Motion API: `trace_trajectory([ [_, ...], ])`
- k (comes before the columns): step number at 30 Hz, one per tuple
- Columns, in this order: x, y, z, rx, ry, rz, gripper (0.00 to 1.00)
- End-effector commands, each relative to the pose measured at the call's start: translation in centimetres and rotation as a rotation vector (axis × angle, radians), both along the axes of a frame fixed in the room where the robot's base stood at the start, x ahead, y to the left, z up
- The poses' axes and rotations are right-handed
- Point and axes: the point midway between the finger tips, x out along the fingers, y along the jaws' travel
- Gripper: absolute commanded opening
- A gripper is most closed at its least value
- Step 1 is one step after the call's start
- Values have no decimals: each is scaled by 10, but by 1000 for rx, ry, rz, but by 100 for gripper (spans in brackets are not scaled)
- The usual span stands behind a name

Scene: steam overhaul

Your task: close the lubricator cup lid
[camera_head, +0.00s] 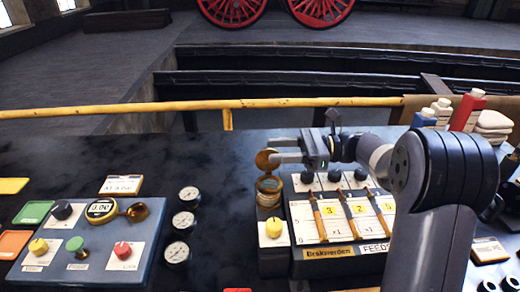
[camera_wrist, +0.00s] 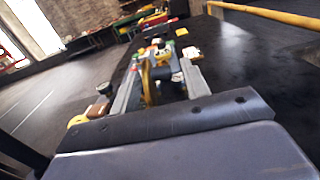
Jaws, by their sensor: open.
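The brass lubricator cup (camera_head: 268,185) stands at the left end of the feed panel. Its round lid (camera_head: 266,159) is raised, standing up above the cup's mouth. My gripper (camera_head: 272,150) is open, with its fingertips level with the lid and pointing left. In the wrist view my gripper (camera_wrist: 163,66) has a brass, edge-on shape, apparently the lid (camera_wrist: 147,83), between its fingers, nearer the left one. I cannot tell whether either finger touches it.
The feed panel (camera_head: 341,248) with several levers and black knobs lies below my arm. A blue control box (camera_head: 82,240) and several gauges (camera_head: 177,252) are to the left. Bottles (camera_head: 468,110) stand at the back right. A yellow rail (camera_head: 180,106) runs behind the bench.

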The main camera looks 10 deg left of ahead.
Motion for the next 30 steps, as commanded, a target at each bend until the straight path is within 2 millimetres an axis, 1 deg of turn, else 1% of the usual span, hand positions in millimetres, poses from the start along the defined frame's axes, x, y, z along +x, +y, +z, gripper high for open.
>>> trace_trajectory([
  [1,-3,11,0,0,0,3,44],
  [3,-6,22,0,1,1,3,44],
  [6,-9,34,0,0,1,2,44],
  [9,-11,42,0,0,0,0,44],
  [13,-12,47,0,1,0,0,44],
  [20,-12,47,0,0,0,-1,44],
  [30,-12,46,0,0,0,-1,16],
])
